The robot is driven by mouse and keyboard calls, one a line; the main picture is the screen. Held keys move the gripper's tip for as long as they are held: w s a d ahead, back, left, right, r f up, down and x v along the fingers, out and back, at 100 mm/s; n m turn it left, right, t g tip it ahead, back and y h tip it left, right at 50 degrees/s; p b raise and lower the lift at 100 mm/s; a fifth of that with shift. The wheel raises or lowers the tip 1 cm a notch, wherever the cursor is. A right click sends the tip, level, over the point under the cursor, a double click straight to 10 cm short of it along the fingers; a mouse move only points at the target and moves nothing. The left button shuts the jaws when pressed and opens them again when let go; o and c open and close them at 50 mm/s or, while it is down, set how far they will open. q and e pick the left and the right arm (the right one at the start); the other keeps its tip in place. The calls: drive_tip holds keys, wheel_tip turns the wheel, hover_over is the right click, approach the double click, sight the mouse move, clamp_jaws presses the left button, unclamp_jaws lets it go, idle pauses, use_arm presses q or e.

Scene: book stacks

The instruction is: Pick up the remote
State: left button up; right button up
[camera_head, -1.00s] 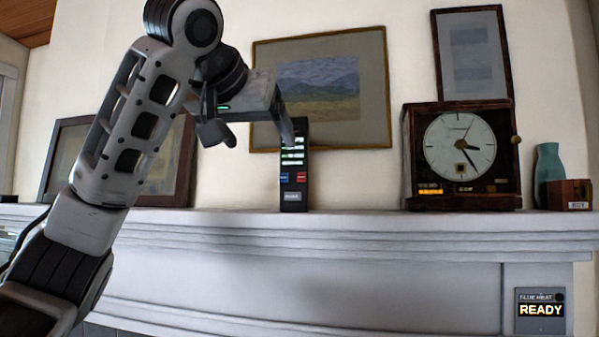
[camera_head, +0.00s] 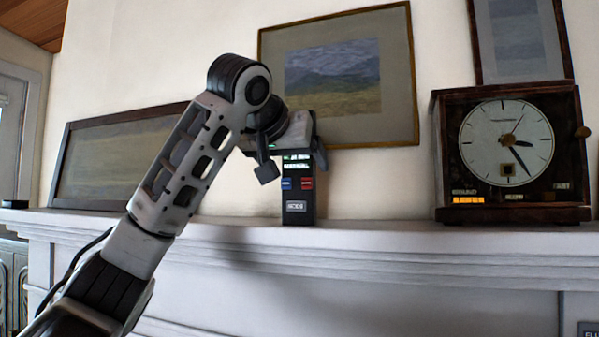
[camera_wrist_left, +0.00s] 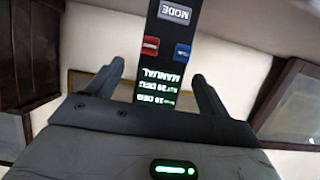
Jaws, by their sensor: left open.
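The black remote (camera_head: 298,207) stands upright on the white mantel shelf in the head view. It has a lit screen, a blue and a red button and a grey label. My left gripper (camera_head: 293,165) is at its upper part, one finger showing to the left of it; the gripper body hides the top of the remote. In the left wrist view the remote (camera_wrist_left: 166,62) appears upside down, between the two spread fingers of the left gripper (camera_wrist_left: 158,72), with a gap visible on each side. The left gripper is open. My right gripper is not in view.
The mantel shelf (camera_head: 380,238) runs across the view. A dark wooden clock (camera_head: 508,150) stands to the right, with bare shelf between it and the remote. A framed landscape (camera_head: 340,75) is behind the remote, and a wide frame (camera_head: 115,165) leans at the left.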

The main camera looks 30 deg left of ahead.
sight(302, 178)
use_arm(q)
drive_tip(key=p+x, duration=0.2)
drive_tip(key=x, duration=0.3)
drive_tip(key=shift+w+a+f, duration=0.2)
drive_tip(key=shift+w+f, duration=0.05)
drive_tip(key=shift+f, duration=0.05)
drive_tip(key=c, duration=1.2)
